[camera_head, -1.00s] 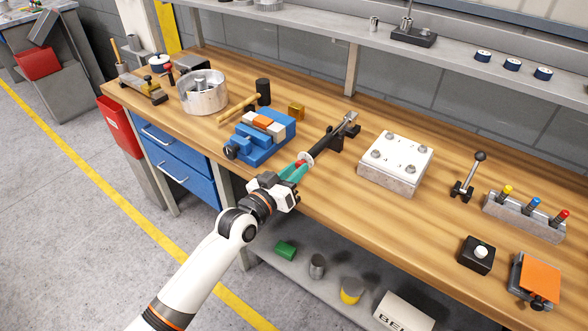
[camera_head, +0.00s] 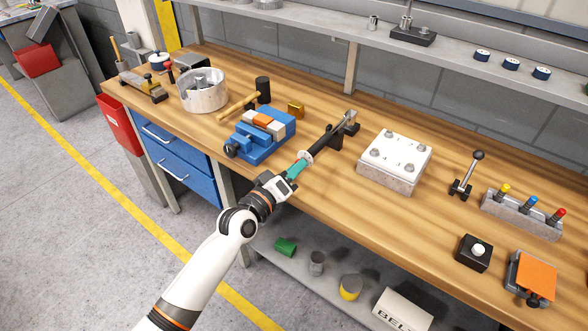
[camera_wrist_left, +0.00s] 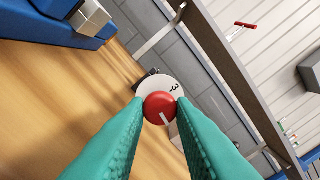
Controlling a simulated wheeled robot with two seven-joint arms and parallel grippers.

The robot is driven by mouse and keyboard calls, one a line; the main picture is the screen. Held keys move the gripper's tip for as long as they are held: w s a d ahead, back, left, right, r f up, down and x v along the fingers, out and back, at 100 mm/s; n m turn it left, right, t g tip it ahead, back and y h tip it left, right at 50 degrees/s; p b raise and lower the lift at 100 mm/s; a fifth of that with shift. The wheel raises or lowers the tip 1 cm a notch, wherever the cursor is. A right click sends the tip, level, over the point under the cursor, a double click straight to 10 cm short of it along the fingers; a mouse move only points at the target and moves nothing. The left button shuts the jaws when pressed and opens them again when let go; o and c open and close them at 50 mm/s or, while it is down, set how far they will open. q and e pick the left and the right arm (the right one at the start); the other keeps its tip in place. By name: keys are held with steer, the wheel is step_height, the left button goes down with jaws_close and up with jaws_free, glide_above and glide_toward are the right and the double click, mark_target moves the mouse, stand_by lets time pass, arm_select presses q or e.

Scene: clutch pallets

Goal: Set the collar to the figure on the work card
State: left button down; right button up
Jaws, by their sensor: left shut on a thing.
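A dark bar-shaped tool (camera_head: 324,140) rests in a black stand near the middle of the bench. Its near end carries a pale round dial (camera_head: 306,156). In the left wrist view the white dial (camera_wrist_left: 152,86) shows a dark figure that looks like 3, and a red round collar (camera_wrist_left: 160,107) with a pale line sits in front of it. My left gripper (camera_head: 299,167) is shut on the red collar, one teal fingertip on each side. The collar is hidden by the fingers in the head view. No readable work card shows. My right gripper is not in view.
A blue vise (camera_head: 259,137) stands left of the tool, with a mallet (camera_head: 245,102) behind it. A white-topped block (camera_head: 396,158) stands to the right. Further right are a lever (camera_head: 467,175), a block of coloured knobs (camera_head: 521,214) and a black button box (camera_head: 474,252).

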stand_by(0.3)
arm_select(q)
steer(key=c, duration=1.2)
jaws_free()
steer(key=shift+c, duration=0.2)
steer(key=v, duration=1.2)
steer(key=shift+b, duration=0.45)
